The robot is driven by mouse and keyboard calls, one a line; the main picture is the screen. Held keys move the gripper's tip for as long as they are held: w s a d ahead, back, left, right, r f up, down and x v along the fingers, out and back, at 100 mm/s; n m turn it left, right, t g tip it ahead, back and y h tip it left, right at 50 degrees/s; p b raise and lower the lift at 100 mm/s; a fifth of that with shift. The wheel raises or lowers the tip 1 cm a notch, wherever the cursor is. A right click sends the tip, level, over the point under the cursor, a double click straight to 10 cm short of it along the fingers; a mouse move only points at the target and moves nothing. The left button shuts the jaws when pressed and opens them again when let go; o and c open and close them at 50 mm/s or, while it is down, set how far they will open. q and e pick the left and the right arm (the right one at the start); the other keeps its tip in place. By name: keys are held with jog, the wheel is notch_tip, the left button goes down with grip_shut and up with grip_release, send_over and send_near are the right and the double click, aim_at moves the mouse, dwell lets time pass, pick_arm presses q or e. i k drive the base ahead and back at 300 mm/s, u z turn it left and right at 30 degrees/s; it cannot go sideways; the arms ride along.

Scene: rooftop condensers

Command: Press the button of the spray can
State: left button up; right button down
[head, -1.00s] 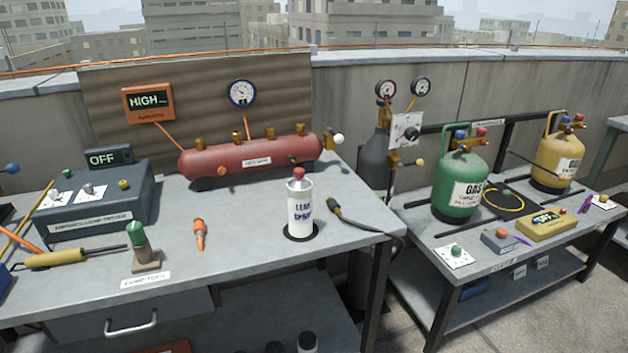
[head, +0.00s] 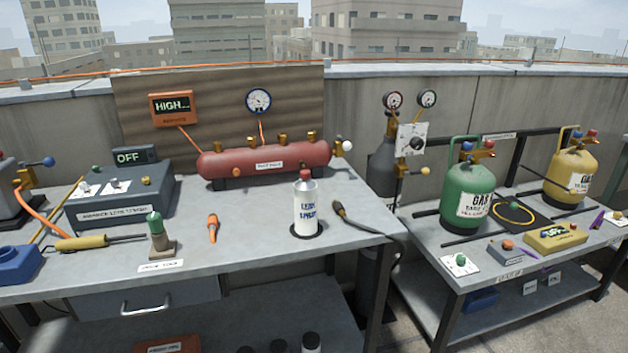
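The spray can (head: 305,210) is white, labelled "LEAK SPRAY", and stands upright on the grey bench (head: 260,258) near its right front part. Its button (head: 305,175) is red and sits on top of the can. A dark ring shows on the bench around the can's base. Nothing touches the can or covers its button. Neither of my grippers shows in the head view.
A red tank (head: 265,160) lies behind the can. A black hose with a nozzle (head: 350,219) lies close to its right. An orange-handled tool (head: 213,228) and a green-topped torch-like item (head: 157,236) stand or lie left. Bench surface in front of the can is clear.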

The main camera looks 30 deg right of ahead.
aim_at(305, 174)
jog(key=k, duration=1.15)
jog(key=u, duration=0.65)
jog(key=i, duration=1.45)
jog(key=z, duration=0.75)
jog(key=i, duration=0.55)
jog(key=z, duration=0.5)
